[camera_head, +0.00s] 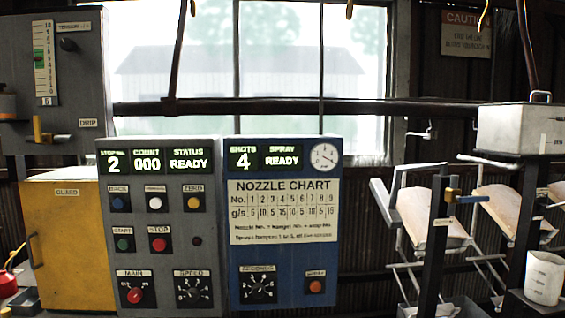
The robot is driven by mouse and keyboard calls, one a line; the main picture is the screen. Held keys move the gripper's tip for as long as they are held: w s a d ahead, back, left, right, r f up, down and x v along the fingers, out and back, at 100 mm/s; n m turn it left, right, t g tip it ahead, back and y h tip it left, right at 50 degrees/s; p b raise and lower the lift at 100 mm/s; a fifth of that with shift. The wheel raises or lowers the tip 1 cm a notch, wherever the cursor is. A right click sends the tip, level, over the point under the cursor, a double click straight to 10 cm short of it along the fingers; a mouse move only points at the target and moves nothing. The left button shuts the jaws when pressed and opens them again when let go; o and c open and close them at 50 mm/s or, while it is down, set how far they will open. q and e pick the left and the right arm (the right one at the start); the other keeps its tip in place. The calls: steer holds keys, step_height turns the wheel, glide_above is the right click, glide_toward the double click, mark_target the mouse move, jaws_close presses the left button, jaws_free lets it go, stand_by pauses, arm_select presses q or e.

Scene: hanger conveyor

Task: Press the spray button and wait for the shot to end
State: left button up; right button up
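The orange button (316,286) sits low on the right side of the blue panel (290,257); the small label above it is blurred but looks like the spray label. A spray display (283,158) at the top of this panel reads READY, and the shots display (242,160) beside it reads 4. A round dial (324,155) with hands is at the top right. A nozzle chart (283,211) fills the middle, with a black rotary knob (258,288) below it. Neither of my grippers is in view.
A grey panel (180,260) adjoins on the left, with several buttons and knobs; its status display (188,160) reads READY. A yellow guard box (68,245) stands further left. At right are curved tan pieces on racks (430,217), a grey box (515,130) and a white cup (543,278).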

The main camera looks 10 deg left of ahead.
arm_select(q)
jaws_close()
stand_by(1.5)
